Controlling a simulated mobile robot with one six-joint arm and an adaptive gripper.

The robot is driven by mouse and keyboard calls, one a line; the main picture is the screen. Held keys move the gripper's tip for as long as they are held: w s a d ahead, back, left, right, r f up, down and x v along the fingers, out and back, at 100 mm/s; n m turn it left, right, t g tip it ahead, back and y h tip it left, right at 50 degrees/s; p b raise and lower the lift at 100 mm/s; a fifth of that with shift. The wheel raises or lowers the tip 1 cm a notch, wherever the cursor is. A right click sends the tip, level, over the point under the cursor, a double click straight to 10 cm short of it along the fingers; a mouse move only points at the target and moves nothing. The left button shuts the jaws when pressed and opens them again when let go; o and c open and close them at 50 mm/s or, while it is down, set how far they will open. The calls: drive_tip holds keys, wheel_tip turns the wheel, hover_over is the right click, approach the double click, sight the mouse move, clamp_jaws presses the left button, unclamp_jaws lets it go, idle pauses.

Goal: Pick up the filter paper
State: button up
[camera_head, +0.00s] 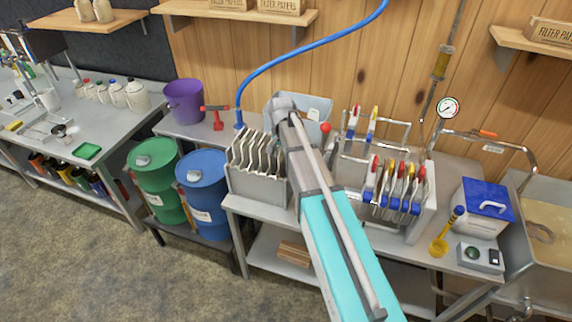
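Several wavy off-white sheets (254,150), which look like filter papers, stand upright side by side in an open grey metal box (258,188) on the middle bench. Boxes labelled as filter papers sit on the wall shelves, one pair at the top (279,5) and one at the right (551,31). My arm reaches up through the middle of the view. My gripper (285,112) is at its far end, in front of a pale grey bin (307,103), beyond and right of the sheets. Its fingers are too small and hidden to read. I see no paper clearly in it.
A filter press (395,190) with several coloured-handled plates stands right of my arm. A purple bucket (184,101), a red-handled valve (216,117), green (157,180) and blue (203,194) drums are left. A blue-lidded box (487,207) is right.

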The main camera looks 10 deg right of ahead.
clamp_jaws()
drive_tip(key=shift+r, duration=0.2)
wheel_tip(320, 180, up, 18)
drive_tip(key=p, duration=1.8)
drive_tip(key=shift+f, duration=0.2)
drive_tip(key=shift+r+p, duration=0.5)
drive_tip(key=shift+p, duration=0.05)
